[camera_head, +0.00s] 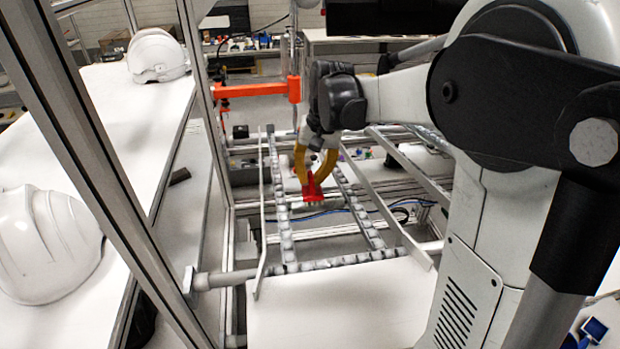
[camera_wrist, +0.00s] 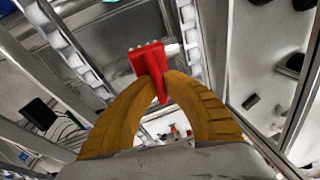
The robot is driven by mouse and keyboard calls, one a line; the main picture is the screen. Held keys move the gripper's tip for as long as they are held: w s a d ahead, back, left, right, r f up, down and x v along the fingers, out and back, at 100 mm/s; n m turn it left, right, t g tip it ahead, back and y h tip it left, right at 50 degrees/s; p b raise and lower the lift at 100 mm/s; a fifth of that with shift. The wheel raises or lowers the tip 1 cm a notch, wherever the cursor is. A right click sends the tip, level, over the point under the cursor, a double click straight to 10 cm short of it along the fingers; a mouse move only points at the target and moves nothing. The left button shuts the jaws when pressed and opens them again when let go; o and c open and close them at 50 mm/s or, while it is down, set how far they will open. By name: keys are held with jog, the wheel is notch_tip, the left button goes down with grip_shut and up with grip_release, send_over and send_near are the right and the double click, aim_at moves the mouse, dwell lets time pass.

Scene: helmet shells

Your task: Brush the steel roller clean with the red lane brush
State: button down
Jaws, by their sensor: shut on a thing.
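My gripper (camera_head: 314,178) has yellow fingers, closed on the red lane brush (camera_head: 313,190). It holds the brush above the sloping lane rack, between two rails of small rollers. In the wrist view the fingertips (camera_wrist: 158,78) pinch the red brush (camera_wrist: 149,62), with short pale bristles along its far edge. A pale cylindrical piece shows just beside the brush head; contact cannot be told. A grey metal cross tube (camera_head: 222,280) runs along the rack's near end, apart from the brush. I cannot tell for certain which piece is the steel roller.
Roller rails (camera_head: 284,220) and metal side guides (camera_head: 395,192) flank the brush. A white board (camera_head: 340,305) lies at the near end. White helmet shells (camera_head: 45,245) (camera_head: 156,55) rest on the left table (camera_head: 105,100). An upright frame post (camera_head: 95,150) and an orange clamp (camera_head: 255,89) stand left.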

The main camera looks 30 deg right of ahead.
jog(key=s+d, duration=0.2)
jog(key=d, duration=0.4)
jog(key=shift+d+b, duration=0.3)
jog(key=shift+b, duration=0.15)
jog(key=shift+w+d+r+p, duration=0.1)
jog(key=shift+w+r+p, duration=0.2)
jog(key=shift+r+p, duration=0.45)
jog(key=shift+w+d+r+p, duration=0.1)
jog(key=shift+w+r+p, duration=0.3)
jog(key=shift+r, duration=0.7)
jog(key=shift+w+d+r+p, duration=0.1)
jog(key=shift+w+r+p, duration=0.15)
jog(key=shift+r+p, duration=0.5)
jog(key=shift+r, duration=0.15)
jog(key=r, duration=0.1)
jog(key=w+r+p, duration=0.1)
jog(key=shift+d+r, duration=0.1)
jog(key=shift+r, duration=0.3)
jog(key=shift+f, duration=0.1)
notch_tip(320, 180, down, 8)
jog(key=s+a+b, duration=0.1)
jog(key=s+b, duration=0.1)
jog(key=b, duration=0.3)
jog(key=shift+s+h, duration=0.35)
jog(key=shift+h, duration=0.05)
